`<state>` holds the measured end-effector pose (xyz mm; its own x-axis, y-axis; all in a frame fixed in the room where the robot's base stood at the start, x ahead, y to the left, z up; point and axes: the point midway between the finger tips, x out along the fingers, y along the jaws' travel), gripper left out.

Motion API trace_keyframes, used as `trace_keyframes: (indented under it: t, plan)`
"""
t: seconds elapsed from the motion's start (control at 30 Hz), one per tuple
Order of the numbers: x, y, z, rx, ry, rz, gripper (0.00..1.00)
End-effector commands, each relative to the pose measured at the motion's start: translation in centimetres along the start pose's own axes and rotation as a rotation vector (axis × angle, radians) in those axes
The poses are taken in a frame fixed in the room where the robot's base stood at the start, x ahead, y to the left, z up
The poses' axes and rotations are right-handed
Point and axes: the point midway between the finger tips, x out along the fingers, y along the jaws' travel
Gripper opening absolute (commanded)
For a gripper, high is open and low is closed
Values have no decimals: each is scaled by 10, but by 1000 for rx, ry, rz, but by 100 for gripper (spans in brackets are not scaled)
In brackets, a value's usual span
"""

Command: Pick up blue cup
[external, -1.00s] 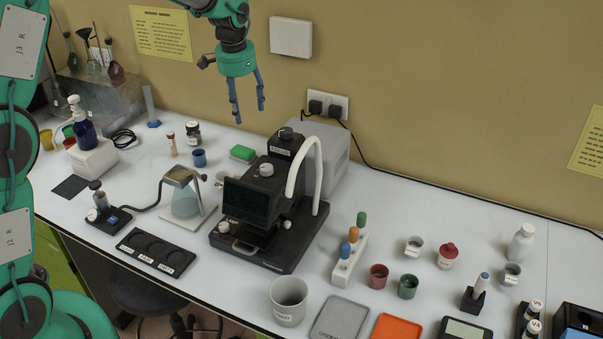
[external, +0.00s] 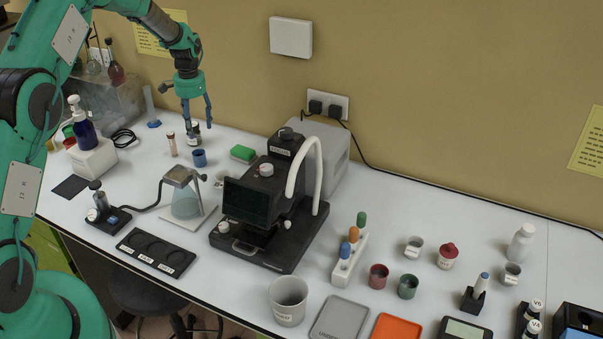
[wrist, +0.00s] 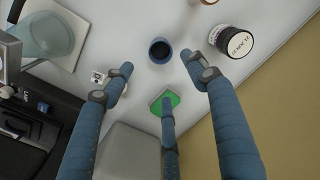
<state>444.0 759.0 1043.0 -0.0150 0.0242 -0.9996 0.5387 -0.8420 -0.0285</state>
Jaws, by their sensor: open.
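The blue cup (external: 199,158) stands upright on the white bench, left of the black instrument. In the wrist view the blue cup (wrist: 160,51) shows its dark open mouth just beyond the fingertips, roughly between the two outer ones. My gripper (external: 197,126) hangs above the bench, fingers pointing down, above the cup and apart from it. In the wrist view my gripper (wrist: 158,78) has three blue fingers spread open with nothing between them.
A dark labelled jar (wrist: 231,41) stands close to the cup, partly behind my fingers in the external view. A green block (external: 243,153) lies to the cup's right. A glass flask on a stand (external: 186,204) and the black instrument (external: 270,202) are nearer the front.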

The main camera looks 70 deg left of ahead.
Motion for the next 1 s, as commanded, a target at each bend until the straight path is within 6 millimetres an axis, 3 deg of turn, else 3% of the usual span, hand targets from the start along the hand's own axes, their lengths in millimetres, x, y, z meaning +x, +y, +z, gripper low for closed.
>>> trace_keyframes:
  t: [0.53,1.0]
  plan:
    - [9,-2,1,-1,-2,1,58]
    - [71,-2,0,-2,-1,0,58]
